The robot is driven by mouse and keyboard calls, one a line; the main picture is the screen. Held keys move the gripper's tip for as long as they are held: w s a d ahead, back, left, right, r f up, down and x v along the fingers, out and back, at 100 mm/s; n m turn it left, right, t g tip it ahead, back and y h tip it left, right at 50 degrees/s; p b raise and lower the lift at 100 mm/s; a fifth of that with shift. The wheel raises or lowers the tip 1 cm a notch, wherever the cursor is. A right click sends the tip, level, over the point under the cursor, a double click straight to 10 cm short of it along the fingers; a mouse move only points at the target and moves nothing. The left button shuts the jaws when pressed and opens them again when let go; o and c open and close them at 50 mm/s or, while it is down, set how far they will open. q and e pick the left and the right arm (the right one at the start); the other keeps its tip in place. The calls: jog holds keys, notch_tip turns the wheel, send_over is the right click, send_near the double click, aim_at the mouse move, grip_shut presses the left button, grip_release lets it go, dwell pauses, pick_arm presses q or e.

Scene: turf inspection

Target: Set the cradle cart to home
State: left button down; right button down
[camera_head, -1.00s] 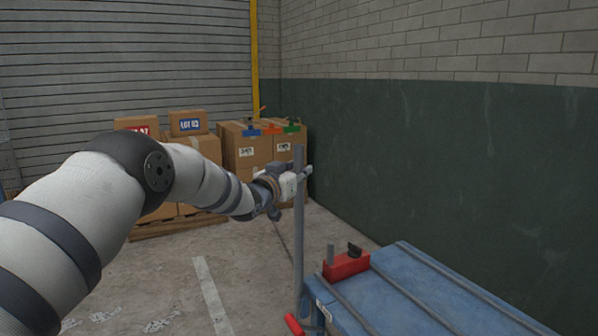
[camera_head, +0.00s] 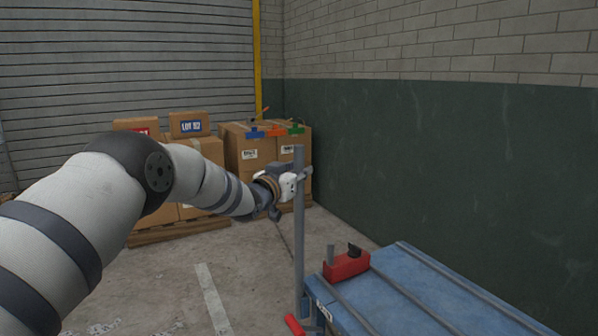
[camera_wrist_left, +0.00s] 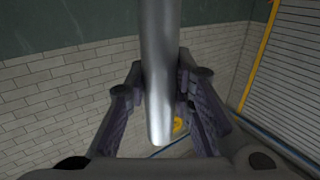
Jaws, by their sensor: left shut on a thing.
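The cradle cart (camera_head: 400,300) is at the lower right of the head view, with a blue deck and grey rails along it. A grey upright post (camera_head: 299,235) stands at its near left corner. My left gripper (camera_head: 303,174) is shut on the post near its top. The left wrist view shows the post (camera_wrist_left: 160,75) between the two fingers. A red block (camera_head: 346,266) with a grey peg and a black knob sits at the deck's left corner. A red handle (camera_head: 294,325) shows low beside the post. My right gripper is not in view.
Cartons (camera_head: 245,150) stand on pallets ahead, with blue, orange and green pieces (camera_head: 276,130) on top. A dark green wall (camera_head: 450,170) runs along the right, behind the cart. Concrete floor with a worn white line (camera_head: 212,300) is open at the centre left.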

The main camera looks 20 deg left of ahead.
pick_arm(q)
jog(key=c, duration=1.8)
grip_release()
jog(key=shift+a, duration=0.2)
jog(key=o, duration=0.4)
jog(key=shift+f, duration=0.15)
jog(key=shift+o, duration=0.2)
jog(key=shift+w+a, duration=0.1)
jog(key=shift+w, duration=0.05)
jog(key=shift+s, duration=0.2)
jog(key=s, duration=1.1)
jog(key=shift+s+a, duration=0.35)
